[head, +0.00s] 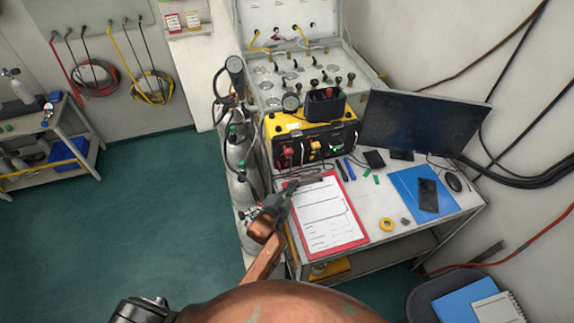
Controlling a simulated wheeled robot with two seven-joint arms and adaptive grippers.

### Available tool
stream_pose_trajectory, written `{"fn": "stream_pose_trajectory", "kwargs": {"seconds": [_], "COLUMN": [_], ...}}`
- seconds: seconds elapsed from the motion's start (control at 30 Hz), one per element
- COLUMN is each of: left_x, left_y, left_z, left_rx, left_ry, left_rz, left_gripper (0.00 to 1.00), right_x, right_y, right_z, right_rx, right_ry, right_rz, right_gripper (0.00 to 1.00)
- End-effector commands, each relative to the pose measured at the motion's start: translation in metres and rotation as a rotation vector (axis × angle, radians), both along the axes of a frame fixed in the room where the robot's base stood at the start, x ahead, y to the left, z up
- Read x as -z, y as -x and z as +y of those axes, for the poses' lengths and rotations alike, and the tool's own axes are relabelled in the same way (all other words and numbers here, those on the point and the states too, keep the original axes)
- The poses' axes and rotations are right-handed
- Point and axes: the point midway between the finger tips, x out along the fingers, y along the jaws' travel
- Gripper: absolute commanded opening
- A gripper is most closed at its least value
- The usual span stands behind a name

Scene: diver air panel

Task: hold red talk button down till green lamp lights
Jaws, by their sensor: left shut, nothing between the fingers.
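A yellow-and-black panel unit (300,125) stands at the back left of the table. A small black box (325,104) on top of it has a red spot, perhaps the red talk button (328,92). The unit's front has a red part (288,151), a yellow part and a small green part (334,143). I cannot tell which of these is the lamp or whether one is lit. My left gripper (287,190) is shut and empty over the left edge of the red clipboard (326,212), in front of and below the unit, apart from the red spot. My right gripper is out of view.
A dark monitor (420,122) stands right of the unit. Gas cylinders (238,155) with hoses stand close on the left. Pens, yellow tape (386,225), a blue folder (412,181) and a mouse (453,182) lie on the table. The green floor at left is open.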

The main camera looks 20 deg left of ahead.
Motion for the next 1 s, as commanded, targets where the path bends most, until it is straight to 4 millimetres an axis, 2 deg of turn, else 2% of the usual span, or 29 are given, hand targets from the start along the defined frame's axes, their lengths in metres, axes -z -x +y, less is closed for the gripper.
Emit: {"fn": "stream_pose_trajectory", "kwargs": {"seconds": [0.3,0.5,1.0], "left_x": [0.002,0.0,0.0], "left_y": [-0.037,-0.053,-0.059], "left_z": [0.026,0.036,0.04], "left_rx": [0.0,0.0,-0.001], "left_ry": [-0.002,-0.002,0.0], "left_rz": [-0.001,0.0,0.0], "left_gripper": [0.0,0.0,0.0], "right_x": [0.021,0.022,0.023], "right_y": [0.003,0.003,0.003], "right_z": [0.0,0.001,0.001], "right_rx": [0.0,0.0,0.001], "right_ry": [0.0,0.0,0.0], "right_rz": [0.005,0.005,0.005], "right_gripper": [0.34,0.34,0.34]}}
